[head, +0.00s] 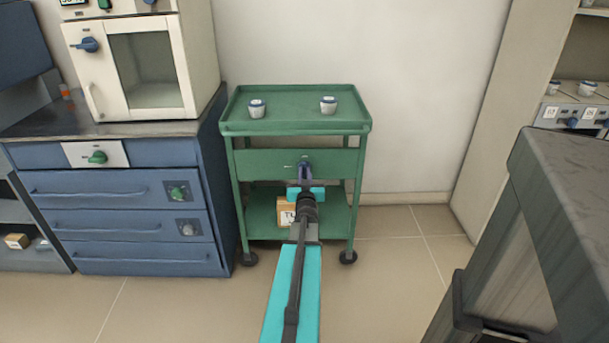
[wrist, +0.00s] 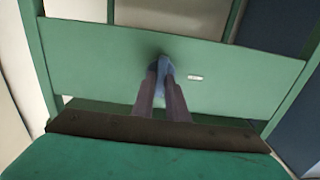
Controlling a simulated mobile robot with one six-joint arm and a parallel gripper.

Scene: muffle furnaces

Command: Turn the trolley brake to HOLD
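The green trolley (head: 240,127) stands against the wall, with a front panel (head: 262,162) under its top tray. The blue brake knob (wrist: 164,66) sits on this panel, and its tip shows between my fingers in the wrist view. My gripper (head: 305,172) reaches straight at the panel, and in the wrist view its two fingers (wrist: 162,88) close on the knob from both sides. The fingers hide most of the knob, so its setting cannot be told. A small pale label (wrist: 195,77) is beside the knob, too small to read.
Two cups (head: 257,108) (head: 328,105) stand on the top tray, and a labelled box (head: 286,212) is on the lower shelf. A blue cabinet (head: 120,225) with a furnace (head: 140,60) stands at left. A grey bench (head: 570,200) is near at right. The floor before the trolley is clear.

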